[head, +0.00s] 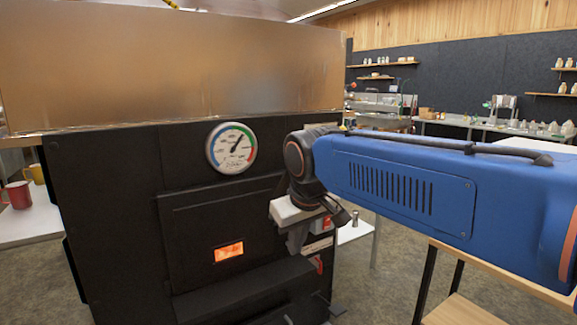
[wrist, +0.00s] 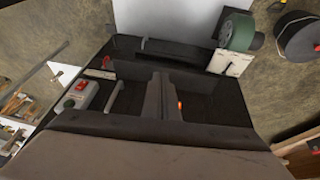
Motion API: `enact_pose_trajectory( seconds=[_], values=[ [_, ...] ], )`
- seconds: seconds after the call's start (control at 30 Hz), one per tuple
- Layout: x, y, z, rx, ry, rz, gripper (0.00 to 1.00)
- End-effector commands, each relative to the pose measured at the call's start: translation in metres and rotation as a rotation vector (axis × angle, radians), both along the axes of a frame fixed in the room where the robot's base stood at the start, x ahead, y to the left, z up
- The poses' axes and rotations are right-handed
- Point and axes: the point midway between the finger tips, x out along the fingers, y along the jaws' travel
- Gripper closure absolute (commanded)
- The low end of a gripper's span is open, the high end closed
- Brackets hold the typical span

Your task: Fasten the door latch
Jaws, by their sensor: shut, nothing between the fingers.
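The black firebox door (head: 190,240) is on the front of the dark evaporator body, with a small glowing window (head: 228,251). It looks about flush with the front in the head view. My gripper (head: 297,240) is shut and empty, pointing down in front of the door's right edge. Its dark fingers (wrist: 162,98) also show in the middle of the wrist view. I cannot make out the latch for certain; my gripper and wrist cover much of the door's right edge. A grey bar (wrist: 115,97) beside the fingers may be a handle or latch part.
A round gauge (head: 231,148) is above the door, and a metal pan (head: 170,65) tops the evaporator. A dark ledge (head: 245,289) juts out below. A grey box with a red button (wrist: 76,98) is close by on the left in the wrist view. Red and yellow mugs (head: 17,195) stand far left.

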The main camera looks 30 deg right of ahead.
Motion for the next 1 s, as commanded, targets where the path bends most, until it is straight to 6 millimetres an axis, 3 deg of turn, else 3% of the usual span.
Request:
enact_pose_trajectory(
  seconds=[0.2, 0.5, 0.8, 1.0],
  values=[
    [0.054, -0.017, 0.052, -0.044, 0.009, -0.010, 1.00],
    [0.126, -0.041, 0.113, -0.102, 0.023, -0.028, 1.00],
    [0.196, -0.069, 0.161, -0.158, 0.038, -0.055, 1.00],
    [0.231, -0.084, 0.184, -0.188, 0.045, -0.073, 1.00]
  ],
)
